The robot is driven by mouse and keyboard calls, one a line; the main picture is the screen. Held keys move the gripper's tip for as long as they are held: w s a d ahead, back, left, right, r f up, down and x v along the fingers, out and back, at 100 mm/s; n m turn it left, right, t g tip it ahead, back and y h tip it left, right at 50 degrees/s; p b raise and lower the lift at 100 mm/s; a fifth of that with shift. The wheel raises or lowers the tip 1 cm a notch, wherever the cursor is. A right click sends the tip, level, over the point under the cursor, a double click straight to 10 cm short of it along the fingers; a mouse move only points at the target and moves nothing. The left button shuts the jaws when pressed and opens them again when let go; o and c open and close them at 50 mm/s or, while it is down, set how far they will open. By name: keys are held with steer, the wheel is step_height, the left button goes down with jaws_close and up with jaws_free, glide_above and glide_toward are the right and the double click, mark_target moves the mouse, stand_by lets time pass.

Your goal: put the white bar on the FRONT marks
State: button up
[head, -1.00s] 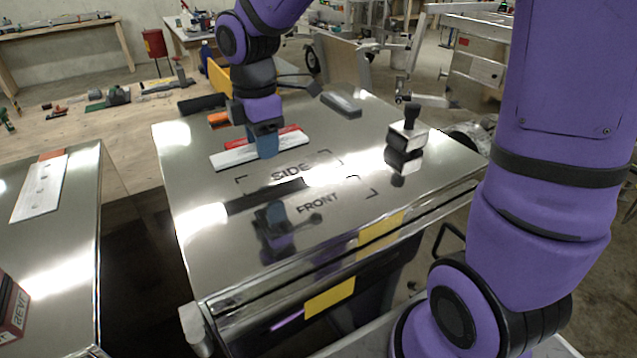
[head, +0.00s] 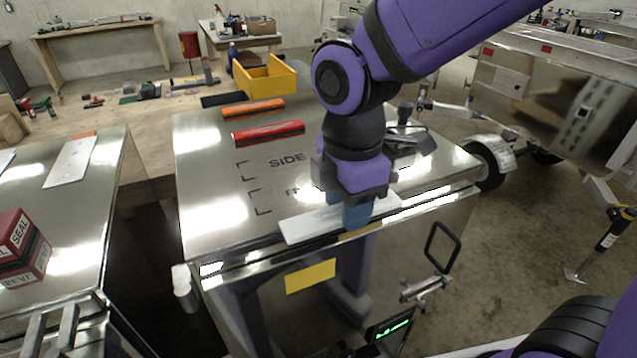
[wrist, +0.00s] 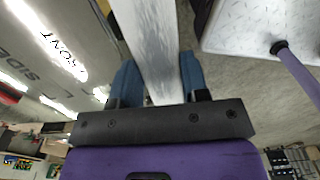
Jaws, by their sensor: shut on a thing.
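The white bar (head: 308,225) is in my gripper (head: 358,214), which is shut on it near its middle with blue fingers. In the head view the bar lies across the picture at the near edge of the steel table, nearer to me than the FRONT marks (head: 262,203). The FRONT lettering is mostly hidden behind my gripper. In the wrist view the bar (wrist: 152,50) runs between both fingers, with the FRONT lettering (wrist: 62,55) off to the left. I cannot tell how far the bar is above the surface.
A red bar (head: 268,131) and an orange bar (head: 253,108) lie at the back of the table, behind the SIDE marks (head: 287,160). A yellow bin (head: 266,78) stands beyond. A dark-handled tool (head: 404,128) is right of my arm. The table's left part is clear.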

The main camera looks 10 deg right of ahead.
glide_above(309, 187)
steer(key=shift+s+f, duration=0.25)
steer(key=shift+f, duration=0.4)
steer(key=shift+w+a+f, duration=0.1)
steer(key=shift+w+f, duration=0.1)
steer(key=shift+f, duration=1.6)
steer(key=shift+f, duration=0.1)
steer(key=o, duration=0.9)
step_height(309, 187, up, 12)
steer(key=shift+r, duration=0.15)
